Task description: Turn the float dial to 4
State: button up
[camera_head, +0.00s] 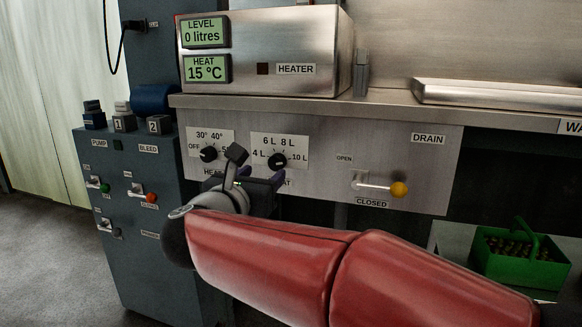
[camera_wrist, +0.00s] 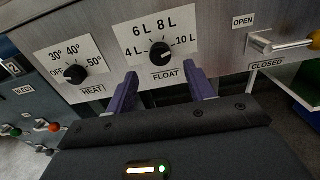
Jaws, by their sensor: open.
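The float dial (camera_head: 277,161) is a black round knob on the steel front panel, with a white plate marked 4 L, 6 L, 8 L and 10 L around it. It also shows in the wrist view (camera_wrist: 160,54), above its FLOAT label. I cannot clearly tell which mark its pointer faces. My gripper (camera_wrist: 165,79) is open, its two purple fingers apart and empty. In the wrist view the fingers lie just below the dial, one to each side, not around it. In the head view my gripper (camera_head: 259,182) hides most of the FLOAT label.
The heat dial (camera_head: 208,154) is close by on the left. The drain lever (camera_head: 380,187) with a yellow knob sticks out on the right. The display box (camera_head: 262,52) above reads 0 litres and 15 °C. A green crate (camera_head: 520,268) stands at lower right.

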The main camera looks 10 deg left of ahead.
aim_at(275, 163)
jog(key=w, duration=0.6)
jog(key=shift+w+d, duration=0.1)
jog(key=shift+d, duration=0.15)
jog(key=shift+c, duration=0.2)
jog(key=c, duration=0.9)
